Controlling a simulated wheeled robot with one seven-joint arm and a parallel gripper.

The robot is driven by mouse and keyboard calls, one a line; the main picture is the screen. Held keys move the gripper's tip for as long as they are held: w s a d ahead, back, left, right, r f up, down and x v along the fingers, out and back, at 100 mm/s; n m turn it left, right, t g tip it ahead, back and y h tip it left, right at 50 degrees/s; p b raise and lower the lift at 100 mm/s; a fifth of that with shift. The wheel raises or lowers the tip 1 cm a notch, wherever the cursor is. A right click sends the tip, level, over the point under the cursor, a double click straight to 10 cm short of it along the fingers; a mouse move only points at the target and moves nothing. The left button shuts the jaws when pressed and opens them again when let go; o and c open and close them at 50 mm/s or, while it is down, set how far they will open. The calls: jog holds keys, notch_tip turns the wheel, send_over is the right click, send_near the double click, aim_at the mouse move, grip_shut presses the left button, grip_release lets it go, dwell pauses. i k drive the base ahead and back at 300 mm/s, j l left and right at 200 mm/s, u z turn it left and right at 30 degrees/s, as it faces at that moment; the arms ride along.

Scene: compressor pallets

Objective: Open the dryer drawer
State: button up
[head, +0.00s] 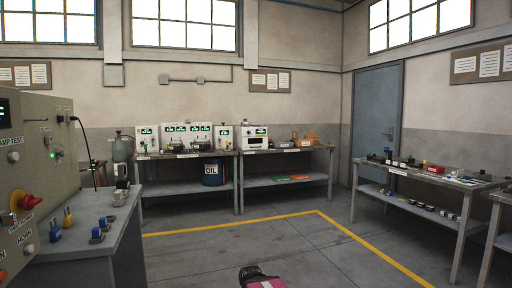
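A white box-shaped unit (253,138) with a green display and a dark horizontal band across its front stands on the back bench, right of the middle. It may be the dryer, but its label is too small to read. I cannot make out an open drawer on it. A dark and pink piece at the bottom edge of the head view looks like part of my arm. No gripper fingers show, and the arm is far from the back bench.
A grey control panel (38,160) and small table (90,240) stand close at left. A parts bench (440,177) stands at right. The middle floor (260,245) is clear.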

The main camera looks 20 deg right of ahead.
aim_at(249, 143)
jog(key=i+z, duration=0.2)
jog(key=z, duration=0.2)
jog(key=i, duration=3.6)
jog(key=i+l, duration=0.1)
jog(key=i, duration=1.75)
jog(key=j+u, duration=0.05)
jog(key=j, duration=0.05)
